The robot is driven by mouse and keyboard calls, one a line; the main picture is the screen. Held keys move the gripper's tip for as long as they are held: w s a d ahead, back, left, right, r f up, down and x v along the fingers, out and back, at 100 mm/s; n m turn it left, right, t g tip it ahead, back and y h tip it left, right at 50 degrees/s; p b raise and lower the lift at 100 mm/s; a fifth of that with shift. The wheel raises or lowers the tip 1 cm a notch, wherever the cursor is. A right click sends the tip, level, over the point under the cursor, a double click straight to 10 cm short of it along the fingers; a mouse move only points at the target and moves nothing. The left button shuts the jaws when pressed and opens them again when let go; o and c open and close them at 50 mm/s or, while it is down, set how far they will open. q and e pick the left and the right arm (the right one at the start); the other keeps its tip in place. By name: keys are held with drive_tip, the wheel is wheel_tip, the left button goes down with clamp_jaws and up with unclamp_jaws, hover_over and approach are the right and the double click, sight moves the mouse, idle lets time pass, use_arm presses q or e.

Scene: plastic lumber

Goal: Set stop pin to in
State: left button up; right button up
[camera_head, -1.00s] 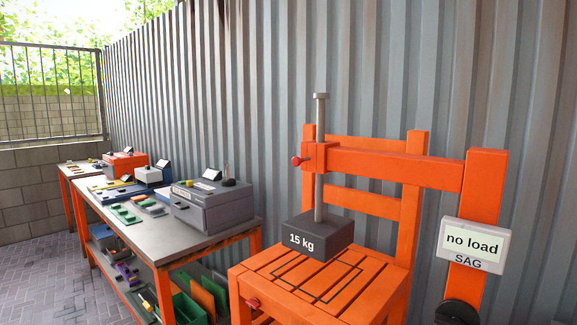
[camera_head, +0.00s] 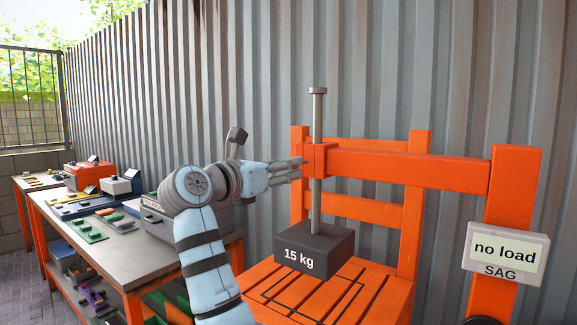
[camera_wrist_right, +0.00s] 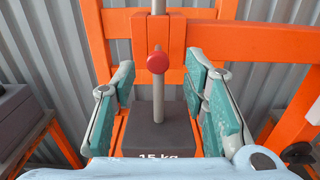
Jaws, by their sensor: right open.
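The stop pin has a round red knob (camera_wrist_right: 157,62), which faces me in the right wrist view. It sits at the orange collar (camera_head: 315,158) around the upright grey rod (camera_head: 317,110). In the head view my right gripper hides the knob. My right gripper (camera_head: 299,166) reaches in beside the collar's left side. In the right wrist view its green-padded fingers (camera_wrist_right: 158,80) are spread wide, with the knob between them and clear of both. How deep the pin sits cannot be told. My left gripper is not in view.
A dark 15 kg block (camera_head: 315,250) at the rod's foot is above the orange slatted seat (camera_head: 300,295). A "no load" SAG display (camera_head: 505,252) hangs on the right post. A grey worktable (camera_head: 125,258) with boxes and small parts stands at left. A corrugated wall is behind.

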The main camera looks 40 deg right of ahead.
drive_tip(key=x, duration=0.3)
drive_tip(key=shift+d, duration=0.1)
drive_tip(key=shift+c, duration=0.5)
drive_tip(key=shift+w, duration=0.15)
clamp_jaws()
